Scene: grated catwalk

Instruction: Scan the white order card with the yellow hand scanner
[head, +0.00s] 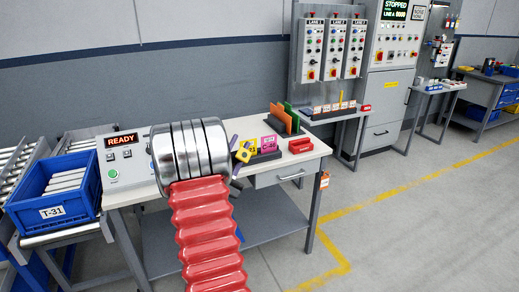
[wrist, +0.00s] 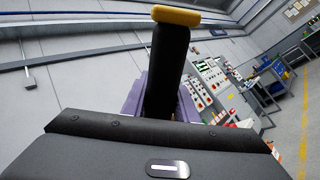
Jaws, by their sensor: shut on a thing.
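My gripper (head: 237,165) is over the right part of the workbench, partly hidden behind my arm's metal wrist. It is shut on the yellow hand scanner (head: 243,153), which shows only as a small yellow piece with dark marks. In the wrist view a black upright part with a yellow end, which looks like the scanner (wrist: 172,60), stands between purple-grey fingers. A pink card (head: 269,143) stands in a dark holder (head: 266,157) just right of the scanner, with a yellow card beside it. I cannot make out a white order card; it may be hidden.
The workbench (head: 314,152) also carries a READY box (head: 124,160), orange and green folders (head: 284,119) and a red block (head: 300,145). A blue crate (head: 55,198) marked T-31 stands left. Control panels (head: 330,50) stand behind. The floor at right is clear.

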